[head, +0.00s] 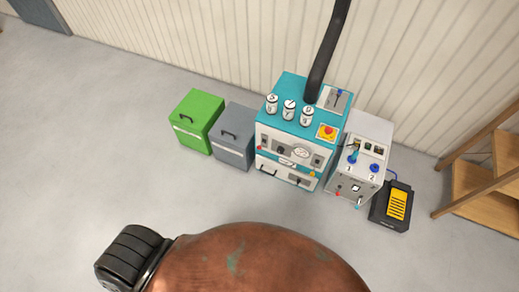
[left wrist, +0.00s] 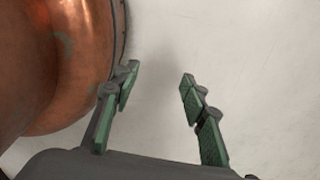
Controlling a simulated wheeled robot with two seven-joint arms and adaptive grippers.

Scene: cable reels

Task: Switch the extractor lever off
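A teal-topped machine (head: 287,125) with a thick black hose (head: 325,55) rising from its top stands against the wall in the head view. Beside the hose is a small pale panel (head: 331,102) with a blue-tipped lever (head: 339,93), likely the extractor lever; its setting is too small to read. My left gripper (left wrist: 158,75) shows in the left wrist view with its two green-padded fingers apart and nothing between them. It is over bare floor, away from the machine. My right gripper is in neither view.
A grey box (head: 360,165) with blue levers marked 1 and 2 adjoins the machine on the right. A black-and-yellow pedal unit (head: 394,205) and wooden shelving (head: 485,165) lie farther right. Green (head: 197,122) and grey (head: 234,136) bins stand left. The floor in front is clear.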

